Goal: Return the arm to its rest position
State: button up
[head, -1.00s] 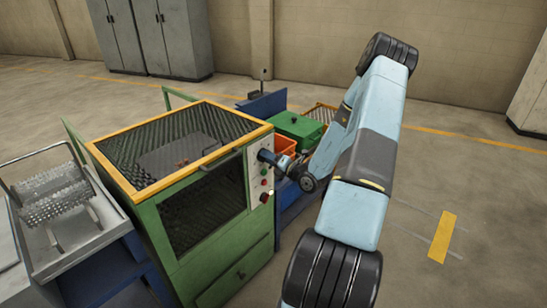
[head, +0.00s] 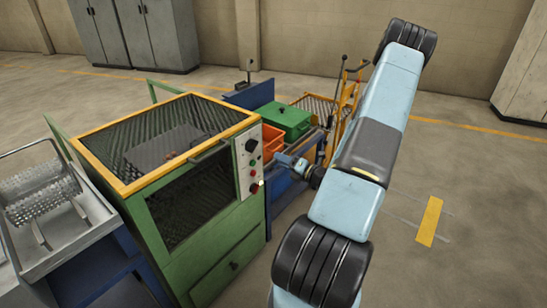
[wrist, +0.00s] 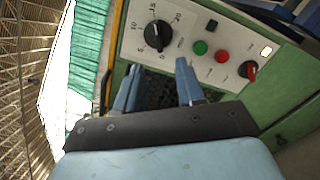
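My gripper (head: 283,159) is just right of the green machine's control panel (head: 248,165) in the head view, apart from it. In the wrist view its two blue fingers (wrist: 157,84) are spread with nothing between them. The panel (wrist: 218,32) shows a black numbered dial (wrist: 158,35), a green button (wrist: 200,47), a red button (wrist: 222,56), a red-and-black switch (wrist: 249,70) and a lit lamp (wrist: 266,50). My arm is bent and crosses the right of the head view; part of the wrist is hidden behind it.
The green machine (head: 215,263) has a yellow-framed mesh top. Beside it are an orange bin (head: 272,140), a green box (head: 289,122) and a yellow trolley (head: 343,108) close behind my arm. A metal tray (head: 60,250) stands left. The floor at right is open.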

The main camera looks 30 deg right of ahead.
jog(key=shift+s+d, duration=0.25)
jog(key=shift+s, duration=0.3)
jog(key=s+a+r+n+g+y, duration=0.2)
jog(key=s+a+r+n+g, duration=0.2)
jog(key=a+r+n+g, duration=0.65)
jog(key=s+a+r+n+g+y, duration=0.25)
jog(key=a+r+n+g, duration=0.4)
jog(key=a+n, duration=0.7)
jog(key=s+r+n+t+h, duration=0.5)
jog(key=s+r+n+h, duration=0.5)
jog(key=s+r+n, duration=0.5)
jog(key=shift+d+r+n+t+h, duration=0.3)
jog(key=shift+r+n, duration=1.15)
jog(key=shift+n, duration=1.05)
